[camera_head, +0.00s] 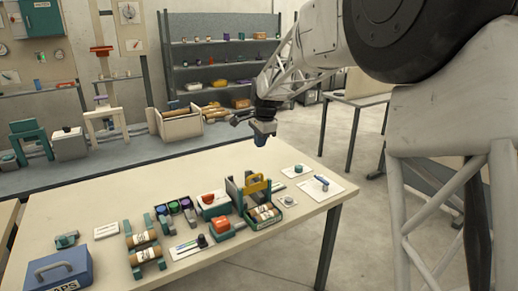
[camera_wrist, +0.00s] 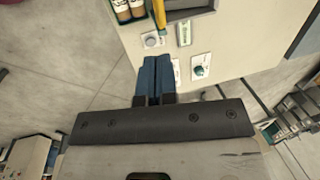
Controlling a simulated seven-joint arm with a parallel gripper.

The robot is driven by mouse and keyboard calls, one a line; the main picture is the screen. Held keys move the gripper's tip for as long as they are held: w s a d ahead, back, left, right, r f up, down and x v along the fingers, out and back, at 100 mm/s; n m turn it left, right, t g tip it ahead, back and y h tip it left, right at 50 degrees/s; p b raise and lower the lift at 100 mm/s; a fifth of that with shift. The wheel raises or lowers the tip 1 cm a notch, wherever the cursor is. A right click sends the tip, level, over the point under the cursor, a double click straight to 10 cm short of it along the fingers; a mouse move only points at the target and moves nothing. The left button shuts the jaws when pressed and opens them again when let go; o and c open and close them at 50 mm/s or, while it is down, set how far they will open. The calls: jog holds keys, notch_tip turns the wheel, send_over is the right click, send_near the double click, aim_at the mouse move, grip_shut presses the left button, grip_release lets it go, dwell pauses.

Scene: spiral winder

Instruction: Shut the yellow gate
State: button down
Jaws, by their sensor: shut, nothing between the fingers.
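The yellow gate (camera_head: 256,186) is on a dark-framed tray (camera_head: 262,225) at the right part of the table, above brown rolls (camera_head: 262,211). It looks like a raised bar with two legs; I cannot tell how far open it is. In the wrist view a yellow piece (camera_wrist: 159,13) shows at the top edge, beside the rolls, mostly cut off.
A white card with a blue tool (camera_head: 321,186), a card with a green disc (camera_head: 295,171) and a round knob (camera_head: 289,201) lie right of the tray. A red-topped box (camera_head: 212,203) and several rolls stand left. A blue toolbox (camera_head: 58,272) is at front left.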

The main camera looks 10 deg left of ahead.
send_over(255, 187)
notch_tip(255, 187, down, 13)
jog(key=shift+w+d+r, duration=0.1)
jog(key=shift+d, duration=0.05)
dwell(0.4)
jog(key=shift+f, duration=3.15)
notch_tip(255, 187, up, 15)
jog(key=s+d, duration=0.1)
jog(key=d, duration=0.1)
jog(key=shift+s, duration=0.35)
jog(key=shift+d+f, duration=0.1)
